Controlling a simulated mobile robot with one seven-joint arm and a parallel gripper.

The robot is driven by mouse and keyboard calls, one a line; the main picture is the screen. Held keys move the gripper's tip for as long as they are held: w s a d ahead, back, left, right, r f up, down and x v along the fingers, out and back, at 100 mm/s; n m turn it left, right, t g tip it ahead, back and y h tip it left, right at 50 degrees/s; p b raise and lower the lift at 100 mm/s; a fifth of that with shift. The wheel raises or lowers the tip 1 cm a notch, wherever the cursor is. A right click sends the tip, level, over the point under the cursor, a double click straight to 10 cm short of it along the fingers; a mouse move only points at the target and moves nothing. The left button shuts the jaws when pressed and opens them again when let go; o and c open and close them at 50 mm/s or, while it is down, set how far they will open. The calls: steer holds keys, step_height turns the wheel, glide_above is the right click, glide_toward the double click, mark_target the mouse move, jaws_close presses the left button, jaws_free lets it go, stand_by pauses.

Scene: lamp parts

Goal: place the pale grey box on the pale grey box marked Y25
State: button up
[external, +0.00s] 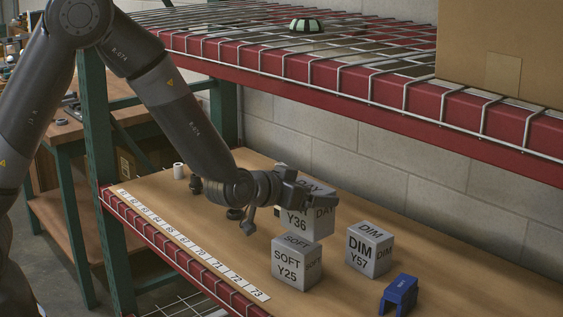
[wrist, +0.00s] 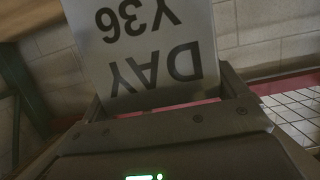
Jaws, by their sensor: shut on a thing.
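A pale grey box marked DAY Y36 (external: 307,225) is held in my gripper (external: 287,190), which is shut on its upper part. It also fills the upper middle of the wrist view (wrist: 150,45), between the fingers, with its lettering upside down. The pale grey box marked SOFT Y25 (external: 297,265) stands on the wooden shelf, just below and in front of the held box in the external view. Whether the two boxes touch, and the exact gap beneath the held box, I cannot tell.
A pale grey box marked DIM Y57 (external: 370,250) stands to the right. A blue bracket-like part (external: 399,295) lies at the front right. A white cylinder (external: 179,171) stands at the back left. A red-edged wire shelf (external: 350,75) hangs above. Bare shelf lies front left.

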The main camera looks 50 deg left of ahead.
steer(key=shift+w+a+f, duration=0.9)
steer(key=shift+w+a, duration=0.1)
steer(key=shift+a, duration=0.05)
steer(key=shift+f, duration=1.95)
steer(key=shift+f, duration=0.2)
steer(key=o, duration=0.8)
